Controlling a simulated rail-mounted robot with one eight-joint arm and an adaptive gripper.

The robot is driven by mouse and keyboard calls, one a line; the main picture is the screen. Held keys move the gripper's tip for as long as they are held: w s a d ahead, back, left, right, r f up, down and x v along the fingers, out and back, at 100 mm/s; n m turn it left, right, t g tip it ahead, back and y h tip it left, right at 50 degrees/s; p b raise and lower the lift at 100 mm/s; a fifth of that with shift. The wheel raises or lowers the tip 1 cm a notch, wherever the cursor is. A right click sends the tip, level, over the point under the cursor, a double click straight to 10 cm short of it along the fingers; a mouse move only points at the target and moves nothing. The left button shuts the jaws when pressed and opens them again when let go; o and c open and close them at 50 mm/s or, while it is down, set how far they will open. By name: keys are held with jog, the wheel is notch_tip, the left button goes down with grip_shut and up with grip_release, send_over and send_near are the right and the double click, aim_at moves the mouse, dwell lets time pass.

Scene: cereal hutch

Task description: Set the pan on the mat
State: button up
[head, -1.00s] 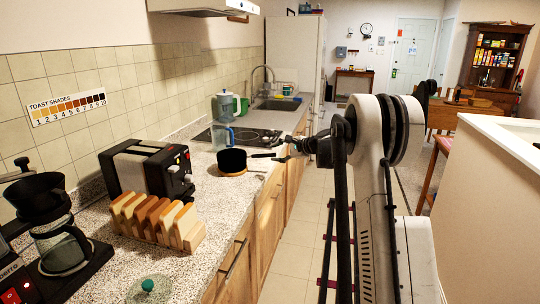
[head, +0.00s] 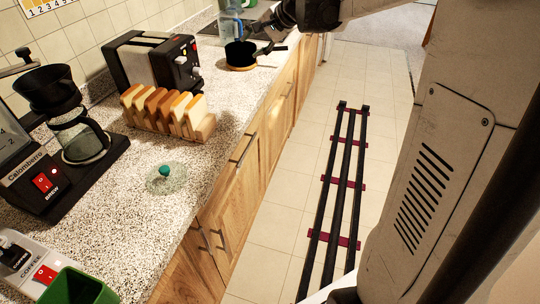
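The black pan (head: 238,52) is on the counter at the top of the head view, its handle (head: 272,47) pointing right. A tan round mat (head: 241,68) shows as a rim under the pan; I cannot tell whether the pan rests fully on it. My gripper (head: 268,28) is at the top edge, just above and behind the handle in the picture. Its fingers are small, dark and partly cut off, so whether they are open or touch the handle is unclear.
A black toaster (head: 140,65), a rack of bread slices (head: 165,108), a coffee maker (head: 75,135) and a glass lid with a green knob (head: 165,172) stand on the counter (head: 130,235). A blue-tinted pitcher (head: 230,25) stands behind the pan. Floor rails (head: 340,185) run beside the cabinets.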

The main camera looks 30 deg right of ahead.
jog(key=s+a+n+g+h, duration=0.1)
jog(key=s+a+n, duration=0.2)
jog(key=s+a, duration=0.45)
jog(key=s+a+f+n+h, duration=0.1)
jog(key=s+f+n, duration=0.1)
jog(key=s, duration=0.7)
jog(key=s+a+f+n+h, duration=0.1)
jog(key=s+a+f+n, duration=0.1)
jog(key=s, duration=0.8)
jog(key=s+a+f+n+h, duration=0.1)
jog(key=s+f+n, duration=0.3)
jog(key=s, duration=0.5)
jog(key=shift+s+a+g, duration=0.15)
jog(key=shift+a+g, duration=0.25)
jog(key=shift+a, duration=0.35)
jog(key=shift+c, duration=0.5)
